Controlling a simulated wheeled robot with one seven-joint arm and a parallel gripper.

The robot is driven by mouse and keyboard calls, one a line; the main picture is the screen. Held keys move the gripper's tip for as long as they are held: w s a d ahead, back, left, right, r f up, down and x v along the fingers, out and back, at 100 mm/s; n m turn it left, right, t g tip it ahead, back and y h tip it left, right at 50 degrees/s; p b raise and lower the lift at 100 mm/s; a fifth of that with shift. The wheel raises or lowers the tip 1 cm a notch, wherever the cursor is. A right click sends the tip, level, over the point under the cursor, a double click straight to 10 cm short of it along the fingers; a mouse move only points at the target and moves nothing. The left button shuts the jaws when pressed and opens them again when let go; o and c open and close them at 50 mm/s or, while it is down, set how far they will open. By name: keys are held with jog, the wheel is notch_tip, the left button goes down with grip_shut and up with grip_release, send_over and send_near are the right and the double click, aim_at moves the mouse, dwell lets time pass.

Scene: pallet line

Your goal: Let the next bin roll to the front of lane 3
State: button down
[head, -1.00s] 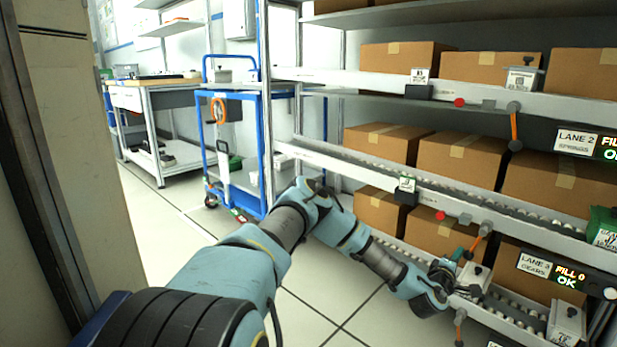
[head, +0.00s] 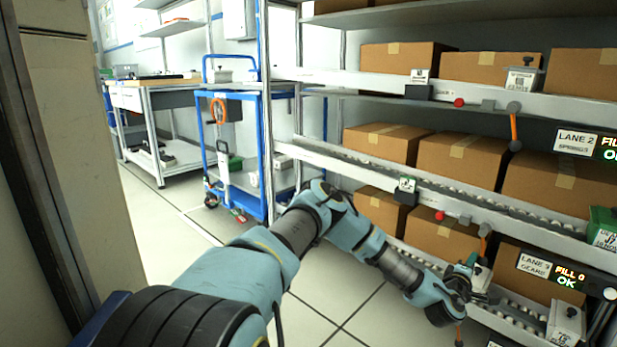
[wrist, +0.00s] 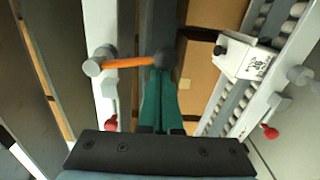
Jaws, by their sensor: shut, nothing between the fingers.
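The lane 3 sign (head: 535,265) reads "GEARS", with a lit "FILL 0 OK" display beside it. Behind and below it stand brown cartons (head: 437,236) on a roller lane. My gripper (head: 482,290) is at the rack below the rail above this sign. In the wrist view its green fingers (wrist: 163,80) are shut and empty. Their tips are at the dark knob of an orange lever (wrist: 128,62), which hangs from a grey pivot on a rail; whether they touch cannot be told. The lever's pivot (head: 485,229) shows in the head view, its lower end hidden by my gripper.
A lower rail (wrist: 225,105) with rollers carries a white labelled box (wrist: 250,58) and a red knob (wrist: 270,130). Lane 2's sign (head: 577,141) and more cartons (head: 460,158) are above. A blue cart (head: 235,150) and workbench (head: 150,97) stand left, with clear floor between.

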jog(key=p+v, duration=0.3)
jog(key=v, duration=0.5)
jog(key=shift+w+a, duration=0.35)
jog(key=shift+a, duration=0.05)
dwell(0.5)
